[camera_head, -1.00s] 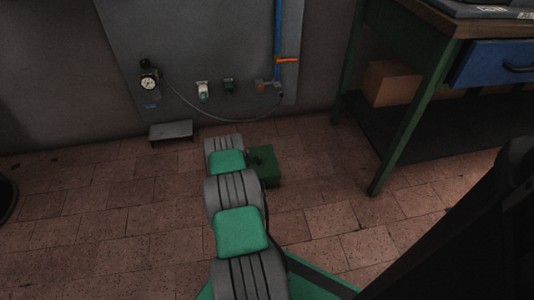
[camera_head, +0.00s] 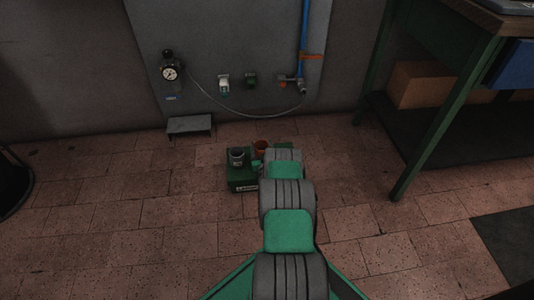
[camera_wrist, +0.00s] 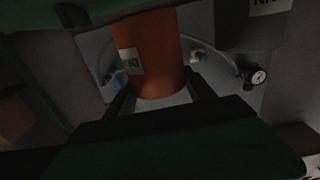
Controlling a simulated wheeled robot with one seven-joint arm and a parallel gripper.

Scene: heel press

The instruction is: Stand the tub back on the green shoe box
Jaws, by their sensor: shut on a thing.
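I cannot tell which box is the shoe box, nor whether the tub touches anything.
A small grey step (camera_head: 190,125) stands by the wall panel (camera_head: 230,50) with its gauge and hose. A green-legged bench (camera_head: 420,140) with a cardboard box (camera_head: 425,86) below is on the right.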

